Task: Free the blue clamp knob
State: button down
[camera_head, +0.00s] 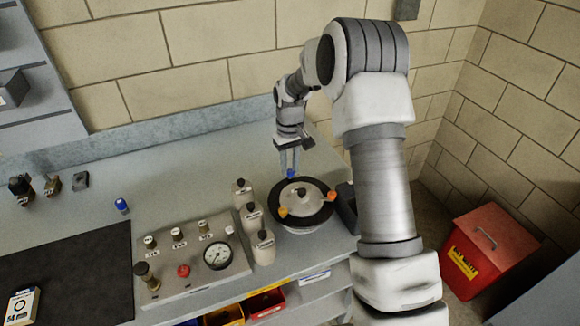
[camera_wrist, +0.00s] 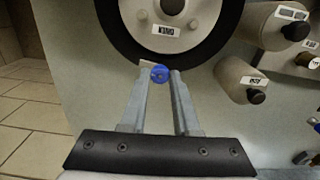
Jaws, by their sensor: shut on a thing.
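The blue clamp knob (camera_wrist: 159,74) sits at the rim of the round pot-like vessel with a black ring (camera_head: 328,208). In the head view the blue knob (camera_head: 291,174) is at the vessel's back left edge. My gripper (camera_wrist: 160,76) has its two fingertips on either side of the knob and is shut on it. In the head view my gripper (camera_head: 289,168) reaches down from above to the knob. An orange knob (camera_head: 283,212) and a red-orange knob (camera_head: 331,196) sit elsewhere on the rim. The vessel's labelled lid (camera_head: 302,199) is in place.
A panel with a gauge (camera_head: 217,255) and knobs is further left. A loose blue-topped item (camera_head: 122,206) stands on the bench. A dark mat (camera_head: 75,280) lies front left. A red bin (camera_head: 486,250) is on the floor.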

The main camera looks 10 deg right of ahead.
aim_at(290, 171)
jog(key=shift+n, duration=0.6)
jog(key=c, duration=0.6)
grip_release()
jog(key=shift+c, duration=0.2)
notch_tip(290, 171, up, 18)
jog(key=shift+f, duration=0.25)
